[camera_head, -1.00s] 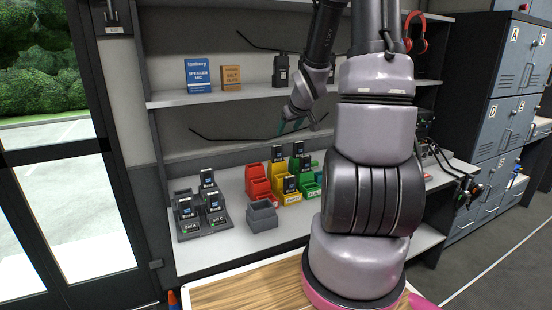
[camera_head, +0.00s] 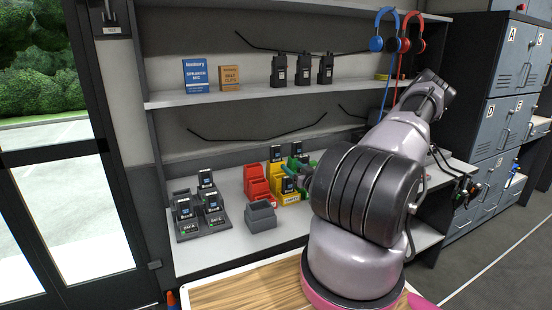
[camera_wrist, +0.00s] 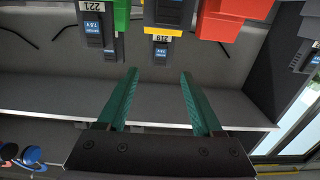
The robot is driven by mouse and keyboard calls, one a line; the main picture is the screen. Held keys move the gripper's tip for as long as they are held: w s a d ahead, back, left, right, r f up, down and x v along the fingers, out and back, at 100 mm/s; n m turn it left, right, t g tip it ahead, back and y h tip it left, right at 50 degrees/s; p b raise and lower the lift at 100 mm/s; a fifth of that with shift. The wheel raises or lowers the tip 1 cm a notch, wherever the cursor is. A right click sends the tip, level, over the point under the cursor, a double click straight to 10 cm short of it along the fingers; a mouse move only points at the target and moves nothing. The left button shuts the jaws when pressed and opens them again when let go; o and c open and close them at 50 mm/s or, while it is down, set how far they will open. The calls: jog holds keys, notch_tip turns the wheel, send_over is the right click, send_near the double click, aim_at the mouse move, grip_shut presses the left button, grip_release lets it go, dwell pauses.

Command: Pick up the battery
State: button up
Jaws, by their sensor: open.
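Several black batteries with blue labels are in view. One battery (camera_head: 288,185) stands in the front yellow bin (camera_head: 291,199), and others stand behind it. In the wrist view, where the scene appears upside down, a battery (camera_wrist: 161,52) shows at the yellow bin, straight beyond my fingers. A second battery (camera_wrist: 93,28) stands by the green bin (camera_wrist: 122,15). My gripper (camera_wrist: 160,74) is open, with its teal fingers apart and nothing between them. In the head view my gripper is mostly hidden behind my arm, close to the right side of the bins.
Red bins (camera_head: 257,186) stand left of the yellow ones. An empty grey bin (camera_head: 261,216) is in front. A charger (camera_head: 188,228) with several batteries stands at the left. Radios (camera_head: 303,69) and boxes fill the shelf above. Bare counter (camera_head: 215,255) lies in front.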

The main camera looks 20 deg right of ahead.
send_near(278, 153)
jog(key=w, duration=0.7)
jog(key=shift+w+a, duration=0.2)
jog(key=shift+w, duration=0.2)
grip_shut()
